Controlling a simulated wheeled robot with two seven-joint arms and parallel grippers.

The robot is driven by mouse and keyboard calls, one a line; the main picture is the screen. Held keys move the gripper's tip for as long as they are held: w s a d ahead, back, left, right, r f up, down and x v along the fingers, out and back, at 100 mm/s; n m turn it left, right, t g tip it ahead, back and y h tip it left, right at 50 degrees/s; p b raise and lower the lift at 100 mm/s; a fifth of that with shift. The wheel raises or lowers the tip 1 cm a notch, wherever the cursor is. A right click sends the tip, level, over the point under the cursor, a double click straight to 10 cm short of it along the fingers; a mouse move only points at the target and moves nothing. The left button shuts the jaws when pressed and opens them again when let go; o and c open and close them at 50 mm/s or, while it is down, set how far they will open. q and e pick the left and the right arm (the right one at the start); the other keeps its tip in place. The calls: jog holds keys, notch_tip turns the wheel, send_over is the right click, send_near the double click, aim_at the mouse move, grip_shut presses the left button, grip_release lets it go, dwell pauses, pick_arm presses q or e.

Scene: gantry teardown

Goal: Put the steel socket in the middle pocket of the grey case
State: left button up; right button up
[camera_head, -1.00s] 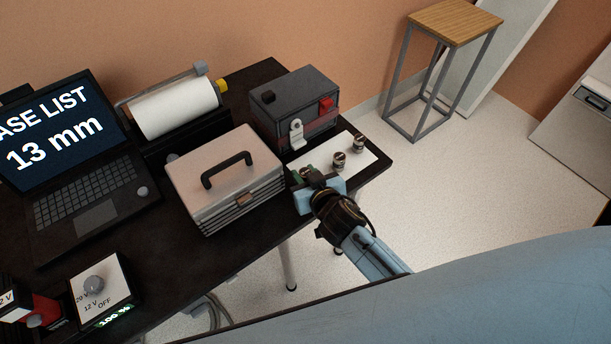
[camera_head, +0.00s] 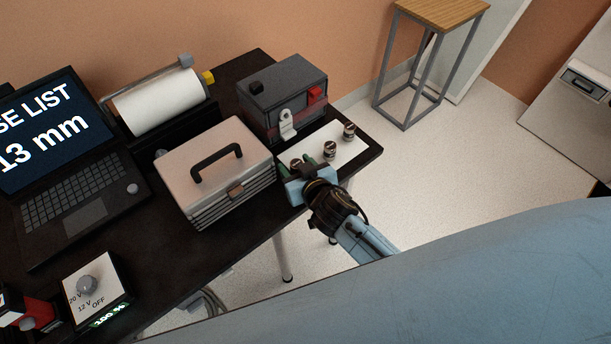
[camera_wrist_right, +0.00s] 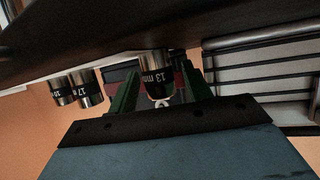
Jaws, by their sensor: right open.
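The steel socket marked 13 mm (camera_wrist_right: 155,76) stands between the two green fingers of my open right gripper (camera_wrist_right: 160,84), with gaps at its sides. In the head view this socket (camera_head: 296,163) is the nearest of three on a white mat (camera_head: 352,153), and my right gripper (camera_head: 304,168) reaches it from the front. The grey case (camera_head: 184,166) is closed, with a black handle and a front latch, left of the gripper. Its pockets are hidden under the lid. My left gripper is not in view.
Two other sockets, (camera_head: 330,150) and (camera_head: 349,132), stand on the mat to the right; one reads 17 in the wrist view (camera_wrist_right: 87,88). A dark box with a red switch (camera_head: 285,95) stands behind. A laptop (camera_head: 55,130) and paper roll (camera_head: 160,104) are left. The table edge is near.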

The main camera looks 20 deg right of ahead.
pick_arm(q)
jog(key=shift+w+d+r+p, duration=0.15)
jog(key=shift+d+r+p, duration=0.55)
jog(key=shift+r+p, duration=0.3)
pick_arm(e)
jog(key=v, duration=1.3)
jog(key=shift+s, duration=0.25)
jog(key=shift+a, duration=0.15)
